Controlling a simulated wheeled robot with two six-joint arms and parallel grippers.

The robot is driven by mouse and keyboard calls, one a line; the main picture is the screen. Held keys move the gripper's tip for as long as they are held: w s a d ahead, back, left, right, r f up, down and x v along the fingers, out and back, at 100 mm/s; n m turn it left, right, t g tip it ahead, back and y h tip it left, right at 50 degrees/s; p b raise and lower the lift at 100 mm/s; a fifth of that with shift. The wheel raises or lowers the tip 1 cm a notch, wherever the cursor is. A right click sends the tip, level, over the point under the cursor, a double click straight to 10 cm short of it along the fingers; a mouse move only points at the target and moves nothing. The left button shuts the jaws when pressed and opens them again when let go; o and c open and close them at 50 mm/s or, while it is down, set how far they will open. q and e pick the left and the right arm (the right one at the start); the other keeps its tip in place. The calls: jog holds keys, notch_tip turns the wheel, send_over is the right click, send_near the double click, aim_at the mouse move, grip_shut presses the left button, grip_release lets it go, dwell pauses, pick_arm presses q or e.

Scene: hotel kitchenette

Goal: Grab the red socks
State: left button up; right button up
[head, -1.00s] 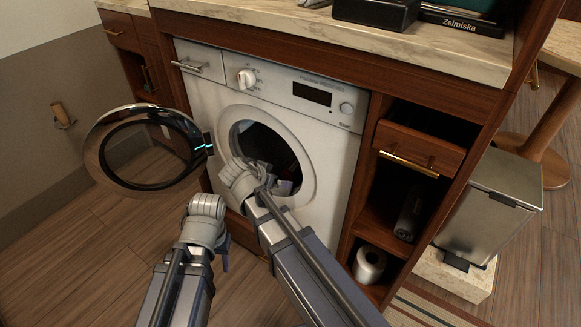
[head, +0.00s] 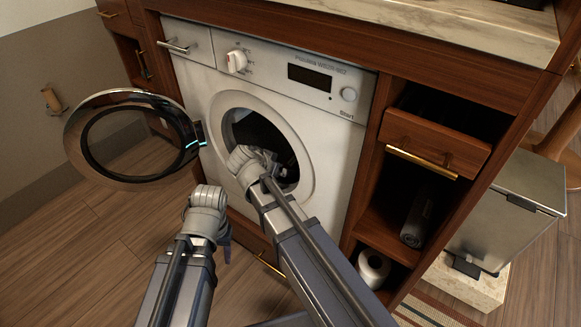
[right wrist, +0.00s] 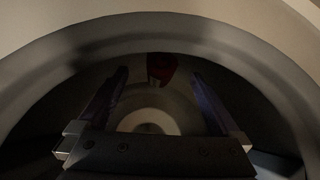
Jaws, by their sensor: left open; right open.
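A dark red cloth (right wrist: 161,68), which looks like the red socks, shows small and dim inside the drum in the right wrist view. It lies ahead of my right gripper (right wrist: 160,76), between the line of the two fingers, and does not look held. The right gripper is open and empty at the mouth of the washing machine (head: 335,130). In the head view the right gripper (head: 285,172) and forearm cover part of the round opening, and the socks cannot be made out. My left gripper (head: 226,248) is open and hangs low in front of the machine, holding nothing.
The round glass door (head: 90,170) stands swung open to the left. The drum's rim (right wrist: 60,75) surrounds my right gripper. A drawer (head: 435,145) and shelves with a paper roll (head: 372,268) are at the right, beside a metal bin (head: 510,215).

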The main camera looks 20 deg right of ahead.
aim_at(284, 166)
jog(key=shift+w+d+f, duration=0.15)
jog(key=b+x, duration=0.1)
jog(key=x, duration=0.1)
jog(key=b+x, duration=0.2)
jog(key=x, duration=0.1)
jog(key=shift+w, duration=0.3)
jog(key=c, duration=1.4)
